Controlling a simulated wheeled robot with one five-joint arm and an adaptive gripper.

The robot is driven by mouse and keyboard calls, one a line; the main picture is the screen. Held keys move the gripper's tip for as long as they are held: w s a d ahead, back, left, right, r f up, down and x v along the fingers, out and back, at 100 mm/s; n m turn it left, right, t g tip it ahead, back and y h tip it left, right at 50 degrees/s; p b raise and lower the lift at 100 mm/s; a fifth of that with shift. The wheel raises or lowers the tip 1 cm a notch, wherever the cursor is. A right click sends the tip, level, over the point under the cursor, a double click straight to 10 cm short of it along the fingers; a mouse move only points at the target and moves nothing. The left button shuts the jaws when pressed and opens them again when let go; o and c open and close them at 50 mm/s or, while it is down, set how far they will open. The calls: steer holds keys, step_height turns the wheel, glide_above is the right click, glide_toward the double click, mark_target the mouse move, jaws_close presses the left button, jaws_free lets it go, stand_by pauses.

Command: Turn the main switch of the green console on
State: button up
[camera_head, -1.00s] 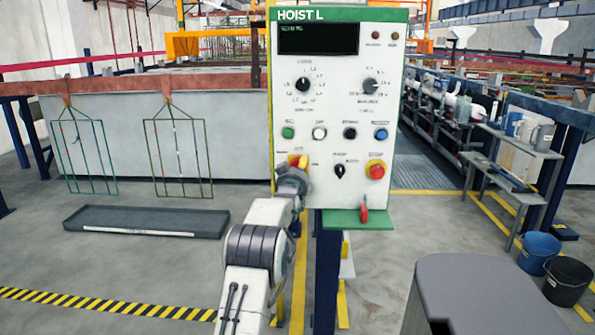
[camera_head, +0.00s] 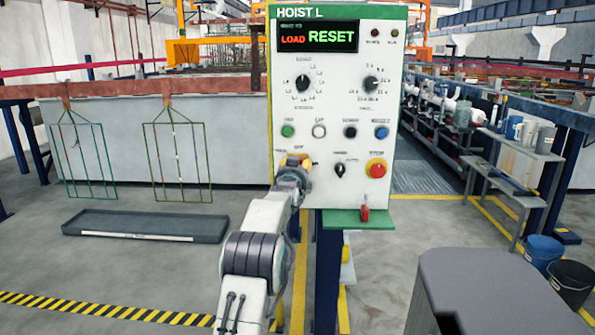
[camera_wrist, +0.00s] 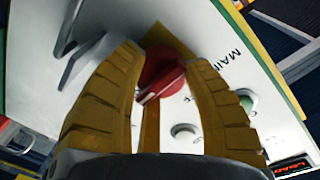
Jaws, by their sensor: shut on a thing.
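The green console (camera_head: 380,218) is a white panel with a green "HOIST L" header and a green lower shelf. Its display (camera_head: 318,37) is lit and reads "LOAD" in red and "RESET" in green. My gripper (camera_head: 296,168) is at the panel's lower left, over the main switch, and hides most of it in the head view. In the wrist view the main switch is a red knob (camera_wrist: 163,78) on a yellow plate (camera_wrist: 172,40). My gripper's yellow-brown fingers (camera_wrist: 152,95) are shut on the red knob, one on each side. The "MAIN" label shows beside it.
A red stop button (camera_head: 377,168), a black selector (camera_head: 340,170) and a row of coloured buttons sit near my gripper on the panel. A red part (camera_head: 365,213) stands on the console's shelf. A grey tray (camera_head: 145,226) lies on the floor at left.

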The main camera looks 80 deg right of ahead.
steer(key=shift+w+f, duration=0.3)
steer(key=shift+f, duration=0.25)
steer(key=o, duration=1)
steer(key=shift+w, duration=0.15)
steer(key=shift+c, duration=0.2)
steer(key=shift+o, duration=1.3)
steer(key=shift+d, duration=0.1)
steer(key=shift+r, duration=0.1)
steer(key=shift+s+r, duration=0.15)
steer(key=shift+s, duration=0.1)
steer(key=a, duration=1.2)
steer(key=shift+r, duration=0.25)
